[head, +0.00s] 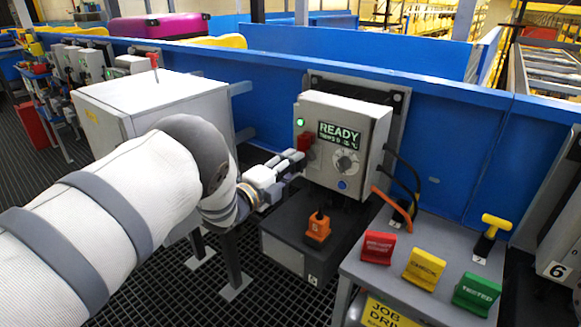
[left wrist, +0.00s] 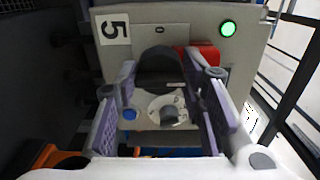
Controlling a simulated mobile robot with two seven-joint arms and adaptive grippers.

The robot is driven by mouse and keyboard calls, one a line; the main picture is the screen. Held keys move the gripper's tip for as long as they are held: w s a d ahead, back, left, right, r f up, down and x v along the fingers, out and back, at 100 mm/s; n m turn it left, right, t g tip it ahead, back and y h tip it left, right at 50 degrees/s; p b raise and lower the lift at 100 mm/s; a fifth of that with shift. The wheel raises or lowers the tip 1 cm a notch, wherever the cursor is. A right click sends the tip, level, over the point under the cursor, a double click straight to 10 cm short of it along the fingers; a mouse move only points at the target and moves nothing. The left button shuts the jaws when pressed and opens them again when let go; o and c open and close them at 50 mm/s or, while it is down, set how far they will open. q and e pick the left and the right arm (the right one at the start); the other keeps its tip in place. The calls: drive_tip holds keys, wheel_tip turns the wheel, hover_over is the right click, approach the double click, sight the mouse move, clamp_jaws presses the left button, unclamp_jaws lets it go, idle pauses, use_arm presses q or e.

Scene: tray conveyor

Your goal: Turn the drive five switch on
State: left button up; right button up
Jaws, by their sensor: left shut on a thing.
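The drive five switch box (head: 349,112) is a grey cabinet on the blue rail, with a lit green lamp (head: 300,122) and a screen (head: 340,134) reading READY. A red part of the switch (head: 304,141) is on its left front; it also shows in the left wrist view (left wrist: 206,58). My left gripper (head: 294,161) reaches the box from the left. In the left wrist view its fingers (left wrist: 161,78) are shut on a dark switch handle (left wrist: 160,66). The fingers partly hide the switch. My right gripper is out of view.
A round dial (head: 346,163) and blue button (head: 342,185) are on the box front. A side table (head: 411,260) holds red (head: 378,247), yellow (head: 424,268) and green (head: 475,293) tags. A large grey cabinet (head: 150,105) stands behind my left arm.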

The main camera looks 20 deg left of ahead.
use_arm(q)
drive_tip(key=o, duration=1.1)
drive_tip(key=shift+o, duration=0.2)
drive_tip(key=shift+s+a, duration=0.1)
drive_tip(key=v, duration=1.1)
drive_tip(key=shift+s, duration=0.4)
drive_tip(key=shift+a, duration=0.1)
